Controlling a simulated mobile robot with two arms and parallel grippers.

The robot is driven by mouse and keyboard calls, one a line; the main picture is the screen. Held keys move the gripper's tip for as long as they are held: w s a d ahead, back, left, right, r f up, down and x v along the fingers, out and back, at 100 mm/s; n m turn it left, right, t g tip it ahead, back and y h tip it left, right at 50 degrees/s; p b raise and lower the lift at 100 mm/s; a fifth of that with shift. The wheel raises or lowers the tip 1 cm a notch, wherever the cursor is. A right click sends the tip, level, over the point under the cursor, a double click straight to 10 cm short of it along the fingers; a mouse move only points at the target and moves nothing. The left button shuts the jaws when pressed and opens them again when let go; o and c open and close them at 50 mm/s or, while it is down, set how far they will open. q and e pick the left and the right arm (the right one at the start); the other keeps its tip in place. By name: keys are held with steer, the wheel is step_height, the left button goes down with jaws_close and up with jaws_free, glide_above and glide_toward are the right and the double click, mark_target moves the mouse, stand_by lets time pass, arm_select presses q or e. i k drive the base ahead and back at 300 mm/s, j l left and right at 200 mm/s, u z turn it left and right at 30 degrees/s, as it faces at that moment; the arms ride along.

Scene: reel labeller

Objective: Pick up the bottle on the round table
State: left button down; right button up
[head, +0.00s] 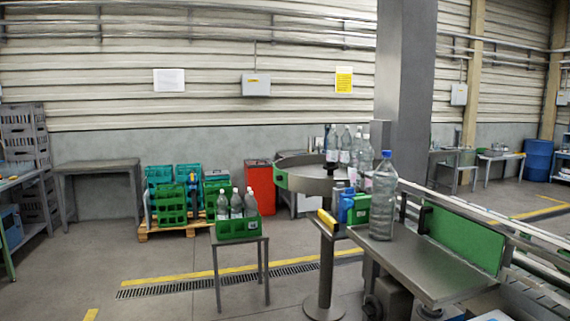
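A round metal table (300,181) with a raised rim stands right of the middle. Several clear bottles (345,146) stand upright at its right back side, partly overlapping one another. A larger clear bottle with a blue cap (384,198) stands upright on a rectangular metal worktop (440,262) nearer to me, not on the round table. Neither of my grippers is in view.
A small stool (240,241) holds a green crate (238,230) with several bottles. Stacked green crates (170,205) stand on a pallet, beside a red bin (259,187). A grey pillar (405,80) rises behind the worktop. Floor at the front left is clear.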

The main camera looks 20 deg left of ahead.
mark_target(353, 163)
steer(key=u, duration=0.35)
steer(key=z, duration=0.65)
steer(key=i+j+z, duration=0.15)
steer(key=j+z, duration=0.2)
steer(key=i+j+z, duration=0.1)
steer(key=j+z, duration=0.65)
steer(key=i+j, duration=0.05)
steer(key=j, duration=0.05)
